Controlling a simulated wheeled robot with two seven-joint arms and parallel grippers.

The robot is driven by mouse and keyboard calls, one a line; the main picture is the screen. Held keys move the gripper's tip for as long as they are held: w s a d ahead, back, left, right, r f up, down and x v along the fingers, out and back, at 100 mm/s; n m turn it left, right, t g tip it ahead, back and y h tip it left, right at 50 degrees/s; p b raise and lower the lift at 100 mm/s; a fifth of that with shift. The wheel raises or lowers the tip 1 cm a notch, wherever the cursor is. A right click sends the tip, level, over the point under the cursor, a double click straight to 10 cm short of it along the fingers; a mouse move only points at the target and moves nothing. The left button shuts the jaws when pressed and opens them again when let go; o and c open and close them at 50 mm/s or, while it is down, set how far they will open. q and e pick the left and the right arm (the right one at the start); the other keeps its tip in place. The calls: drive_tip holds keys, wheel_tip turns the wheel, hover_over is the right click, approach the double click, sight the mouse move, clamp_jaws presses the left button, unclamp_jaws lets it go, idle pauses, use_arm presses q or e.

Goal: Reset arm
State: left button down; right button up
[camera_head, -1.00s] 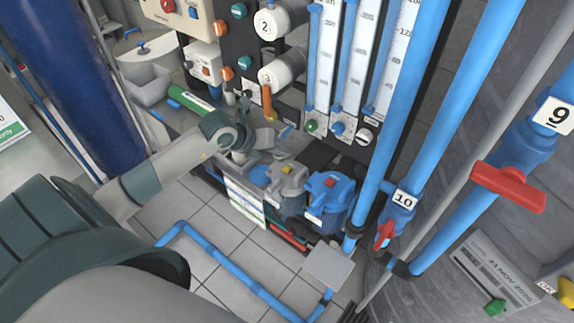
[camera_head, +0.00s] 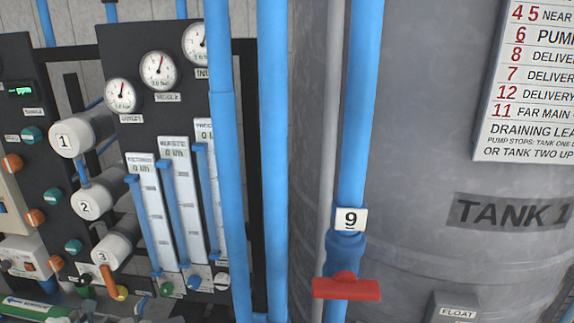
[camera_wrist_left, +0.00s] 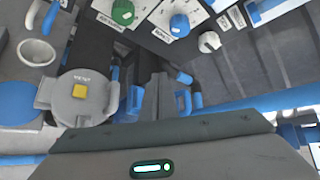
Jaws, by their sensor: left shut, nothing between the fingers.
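My left gripper (camera_wrist_left: 158,97) shows in the left wrist view, with its dark fingers together and nothing between them. It points into the lower part of the rack. A grey round housing (camera_wrist_left: 78,108) with a yellow square on top is to the left of the fingers, apart from them in the picture. Green (camera_wrist_left: 123,12), blue (camera_wrist_left: 180,25) and white (camera_wrist_left: 209,41) knobs are above. I cannot make out my left gripper in the head view. My right gripper is in neither view.
In the head view, the rack panel (camera_head: 150,120) carries gauges, flow meters and numbered white cylinders. Blue vertical pipes (camera_head: 271,150) stand right of it. A red valve handle (camera_head: 346,288) sits under tag 9 (camera_head: 350,219), before the large grey tank (camera_head: 430,130).

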use_arm(q)
drive_tip(key=s+d+r+n+t+h, duration=0.1)
drive_tip(key=d+r+n+t, duration=0.1)
drive_tip(key=r+n+t, duration=0.35)
drive_tip(key=s+d+r+n+t+h, duration=0.1)
drive_tip(key=s+d+r+n+t, duration=0.15)
drive_tip(key=r, duration=0.55)
drive_tip(key=s+a+f+n+y, duration=0.4)
drive_tip(key=a+f+n+y, duration=0.5)
drive_tip(key=n+y, duration=0.7)
drive_tip(key=s+a+f+n+g+h, duration=0.1)
drive_tip(key=s+f+n+g+h, duration=0.1)
drive_tip(key=s+f+n+g, duration=0.4)
drive_tip(key=s+d+f+g+h, duration=0.35)
drive_tip(key=s+d+f, duration=0.3)
drive_tip(key=s, duration=0.25)
drive_tip(key=s+d+f+g+h, duration=0.2)
drive_tip(key=s+d+f+g, duration=0.3)
drive_tip(key=s+f, duration=0.3)
wheel_tip(320, 180, down, 29)
drive_tip(key=s+g+b, duration=0.1)
drive_tip(key=s+b, duration=0.1)
drive_tip(key=s+a+f+g+b, duration=0.1)
drive_tip(key=s+a+f, duration=0.2)
drive_tip(key=s+f, duration=1.4)
drive_tip(key=shift+s+f+m+y, duration=0.3)
drive_tip(key=shift+f+m+y, duration=0.1)
drive_tip(key=shift+f, duration=0.4)
